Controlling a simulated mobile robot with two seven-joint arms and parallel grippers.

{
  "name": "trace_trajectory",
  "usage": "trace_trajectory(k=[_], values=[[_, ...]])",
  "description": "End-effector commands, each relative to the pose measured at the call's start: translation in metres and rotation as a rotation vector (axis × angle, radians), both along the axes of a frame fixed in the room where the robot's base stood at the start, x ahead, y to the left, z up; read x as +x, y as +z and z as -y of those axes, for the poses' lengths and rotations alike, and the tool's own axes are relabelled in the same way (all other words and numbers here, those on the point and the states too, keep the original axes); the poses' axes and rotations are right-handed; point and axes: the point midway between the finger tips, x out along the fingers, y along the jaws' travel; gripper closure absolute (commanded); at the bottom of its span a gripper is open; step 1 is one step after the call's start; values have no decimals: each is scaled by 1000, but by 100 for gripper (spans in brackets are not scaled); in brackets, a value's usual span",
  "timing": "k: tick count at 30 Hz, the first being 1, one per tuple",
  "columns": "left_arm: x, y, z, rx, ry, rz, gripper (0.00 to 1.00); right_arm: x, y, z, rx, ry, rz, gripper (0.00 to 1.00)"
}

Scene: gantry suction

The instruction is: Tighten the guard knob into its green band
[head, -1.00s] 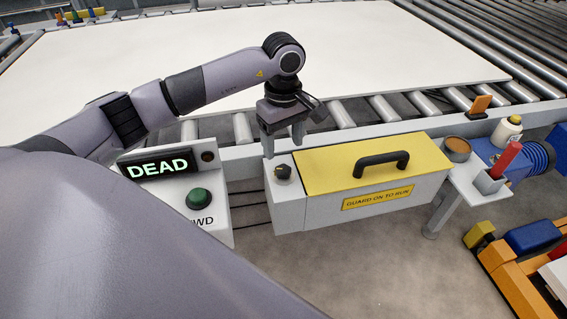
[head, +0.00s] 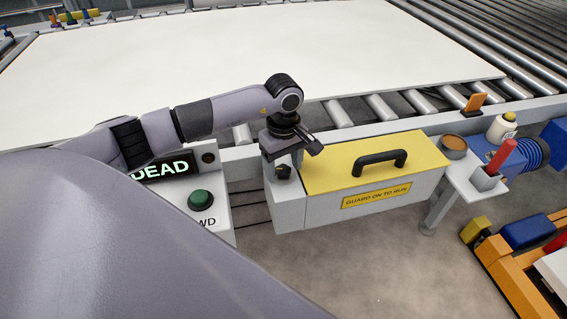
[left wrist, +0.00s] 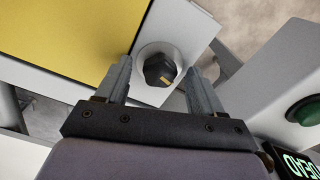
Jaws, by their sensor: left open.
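The guard knob (left wrist: 159,70) is black with a yellow pointer mark and sits on a pale round disc on the grey box. No green band shows around it in the left wrist view. In the head view the knob (head: 283,172) is at the left end of the yellow-topped guard (head: 345,160). My left gripper (left wrist: 165,78) is open, with one finger on each side of the knob; the fingers look apart from it. In the head view the left gripper (head: 282,166) is right over the knob, its fingertips partly hidden. My right gripper is not in view.
A panel left of the guard has a "DEAD" display (head: 162,168) and a green button (head: 200,199). A black handle (head: 380,162) rises from the guard lid. A large white sheet (head: 250,60) lies on the rollers behind. A shelf with a red-handled item (head: 503,155) is at right.

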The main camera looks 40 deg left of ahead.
Motion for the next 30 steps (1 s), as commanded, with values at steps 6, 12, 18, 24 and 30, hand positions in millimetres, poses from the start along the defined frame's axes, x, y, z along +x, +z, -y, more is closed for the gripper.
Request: trace_trajectory(k=[6,12,18,24,30], values=[[0,0,0,0,0,0,65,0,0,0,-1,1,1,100],[0,0,0,0,-4,-1,89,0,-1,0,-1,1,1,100],[1,-4,-1,3,-122,2,89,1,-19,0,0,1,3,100],[0,-3,-1,3,-331,2,89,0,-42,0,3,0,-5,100],[0,0,0,0,-445,0,89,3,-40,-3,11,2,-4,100]])
